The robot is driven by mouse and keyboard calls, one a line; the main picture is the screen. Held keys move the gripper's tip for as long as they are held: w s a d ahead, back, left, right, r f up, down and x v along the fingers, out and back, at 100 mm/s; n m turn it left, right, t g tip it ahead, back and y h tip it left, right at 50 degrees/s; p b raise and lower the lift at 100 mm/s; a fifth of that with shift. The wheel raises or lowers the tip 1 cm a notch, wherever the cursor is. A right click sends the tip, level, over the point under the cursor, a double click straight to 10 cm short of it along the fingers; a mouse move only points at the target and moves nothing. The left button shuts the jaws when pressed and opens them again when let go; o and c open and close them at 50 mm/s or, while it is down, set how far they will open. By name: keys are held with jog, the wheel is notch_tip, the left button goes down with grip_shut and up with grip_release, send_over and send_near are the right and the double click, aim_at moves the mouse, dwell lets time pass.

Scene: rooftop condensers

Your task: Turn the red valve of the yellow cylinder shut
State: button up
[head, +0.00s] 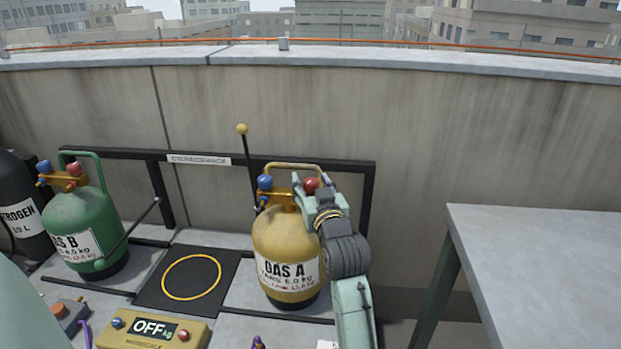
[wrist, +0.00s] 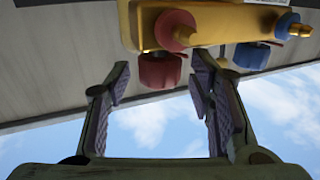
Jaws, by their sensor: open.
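The yellow cylinder (head: 283,243), labelled GAS A, stands upright in the rack. Its red valve (head: 312,186) is on the right of its brass head and a blue valve (head: 264,182) is on the left. My gripper (head: 310,192) is at the red valve from the right and partly covers it. In the wrist view my gripper (wrist: 158,84) is open and empty. The red valve (wrist: 160,71) shows between the fingertip lines, nearer the right finger; I cannot tell whether they touch. The blue valve (wrist: 251,55) is beyond the right finger.
A green cylinder (head: 80,215) and a dark nitrogen cylinder (head: 22,215) stand at left. A black rod with a yellow ball (head: 242,129) rises close left of the yellow cylinder. A yellow scale (head: 152,332) reads OFF. A grey table (head: 550,260) is at right.

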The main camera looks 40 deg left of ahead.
jog(key=shift+w+a, duration=0.3)
jog(key=shift+a, duration=0.15)
grip_shut()
dwell(0.4)
jog(key=shift+p, duration=0.3)
